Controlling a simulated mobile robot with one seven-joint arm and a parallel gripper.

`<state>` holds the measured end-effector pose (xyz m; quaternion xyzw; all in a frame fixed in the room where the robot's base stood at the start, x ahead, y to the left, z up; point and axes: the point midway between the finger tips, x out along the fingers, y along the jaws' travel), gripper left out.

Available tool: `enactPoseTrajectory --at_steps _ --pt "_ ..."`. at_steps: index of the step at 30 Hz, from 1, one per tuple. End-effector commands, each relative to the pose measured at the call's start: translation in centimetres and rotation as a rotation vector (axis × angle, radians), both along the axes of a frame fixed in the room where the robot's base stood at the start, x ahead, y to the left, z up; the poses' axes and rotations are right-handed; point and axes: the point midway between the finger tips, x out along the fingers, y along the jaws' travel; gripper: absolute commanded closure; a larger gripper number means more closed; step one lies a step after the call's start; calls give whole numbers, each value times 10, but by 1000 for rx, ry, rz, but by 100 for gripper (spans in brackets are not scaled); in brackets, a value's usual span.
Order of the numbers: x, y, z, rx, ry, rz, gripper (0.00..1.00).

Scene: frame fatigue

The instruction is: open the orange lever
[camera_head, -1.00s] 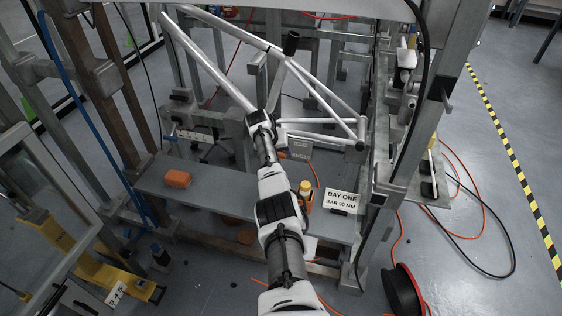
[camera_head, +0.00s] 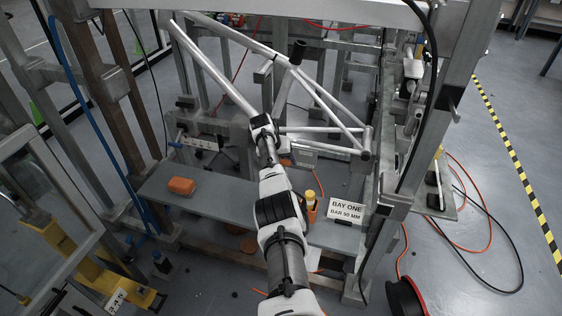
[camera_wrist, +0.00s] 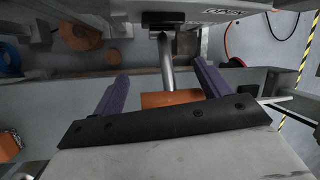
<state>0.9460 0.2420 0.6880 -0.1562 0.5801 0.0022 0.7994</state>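In the wrist view, my gripper (camera_wrist: 160,69) has two purple fingers spread well apart. A silver rod (camera_wrist: 166,62) runs between them toward an orange block-like handle (camera_wrist: 172,98), which looks like the orange lever. The handle sits between the fingers, nearer the right one, and its lower part is hidden by my gripper's dark front edge. I see no finger clearly touching it. A light plate (camera_wrist: 225,12) with upside-down lettering, apparently "OPEN", is at the top. In the head view my arm hides the gripper, and only a small orange patch (camera_head: 286,162) shows beside it.
A bicycle frame (camera_head: 320,95) stands behind my arm. A metal post (camera_head: 430,110) rises at right.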

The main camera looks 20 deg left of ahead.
Motion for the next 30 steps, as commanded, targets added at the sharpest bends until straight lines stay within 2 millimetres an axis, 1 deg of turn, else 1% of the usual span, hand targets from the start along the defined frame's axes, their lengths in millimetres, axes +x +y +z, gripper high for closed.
enactPoseTrajectory --at_steps 6,11,17,27,30 --pt "0 -2 1 -3 2 -3 24" --pt "-3 0 12 -4 1 -3 24" --pt "-13 5 38 -2 0 -2 24" --pt "-36 20 101 -1 -2 1 24" --pt "-40 23 114 -1 -1 1 24"
